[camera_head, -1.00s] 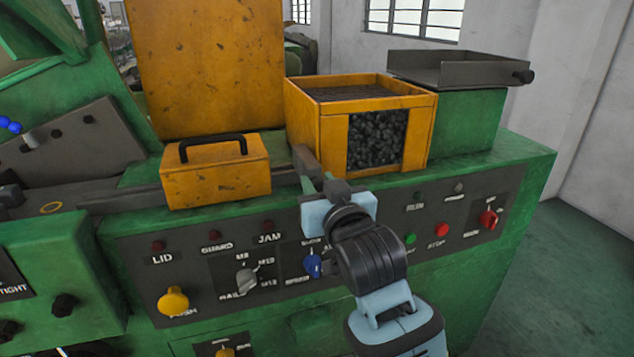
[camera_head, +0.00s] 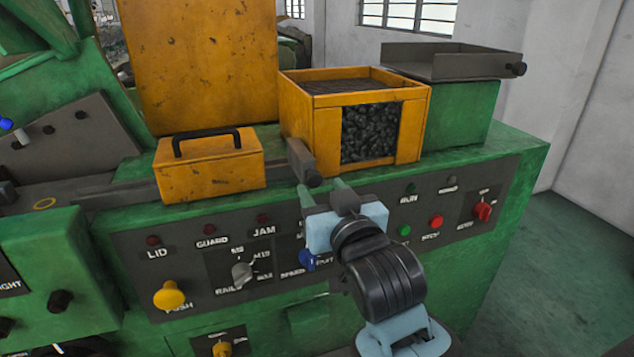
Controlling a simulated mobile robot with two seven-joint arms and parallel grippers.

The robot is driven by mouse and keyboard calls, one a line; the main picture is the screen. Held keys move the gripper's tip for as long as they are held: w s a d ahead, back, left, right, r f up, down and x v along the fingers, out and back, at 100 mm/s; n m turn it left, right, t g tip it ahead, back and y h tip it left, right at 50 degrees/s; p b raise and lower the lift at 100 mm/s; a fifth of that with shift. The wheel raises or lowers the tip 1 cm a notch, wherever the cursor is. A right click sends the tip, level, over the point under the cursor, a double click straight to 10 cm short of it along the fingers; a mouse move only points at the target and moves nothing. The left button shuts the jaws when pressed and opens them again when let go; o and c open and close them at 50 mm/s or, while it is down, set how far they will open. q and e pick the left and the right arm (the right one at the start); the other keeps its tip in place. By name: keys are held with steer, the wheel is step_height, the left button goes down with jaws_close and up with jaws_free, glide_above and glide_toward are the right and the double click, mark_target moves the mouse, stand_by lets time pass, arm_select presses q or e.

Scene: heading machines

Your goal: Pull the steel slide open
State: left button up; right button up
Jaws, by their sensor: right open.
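What I take for the steel slide is a grey bar (camera_head: 300,158) on the machine top, between the small yellow box and the yellow hopper. A dark round knob (camera_head: 314,178) is on its near end. My right gripper (camera_head: 320,185) is open and points at the knob from the front. My left gripper is not in view.
The yellow hopper (camera_head: 296,115) holds dark pieces. A yellow box with a black handle (camera_head: 208,175) stands left of the slide. A grey tray (camera_head: 450,62) is at the back right. The control panel (camera_head: 130,225) with knobs and buttons lies below and around my right gripper.

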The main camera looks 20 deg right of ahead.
steer(key=s, duration=0.3)
steer(key=shift+s, duration=0.1)
stand_by(0.3)
steer(key=s+f+n+g+y, duration=0.1)
steer(key=s+f+g, duration=0.1)
steer(key=f, duration=1.2)
steer(key=s+f+n+g, duration=0.1)
steer(key=s+f+g, duration=0.15)
steer(key=f, duration=1.05)
steer(key=s+d+f+g, duration=0.2)
steer(key=s+f, duration=0.7)
steer(key=f, duration=0.1)
steer(key=s+d+f+g, duration=0.2)
steer(key=s+f, duration=0.8)
steer(key=shift+d, duration=0.35)
steer(key=shift+f, duration=0.1)
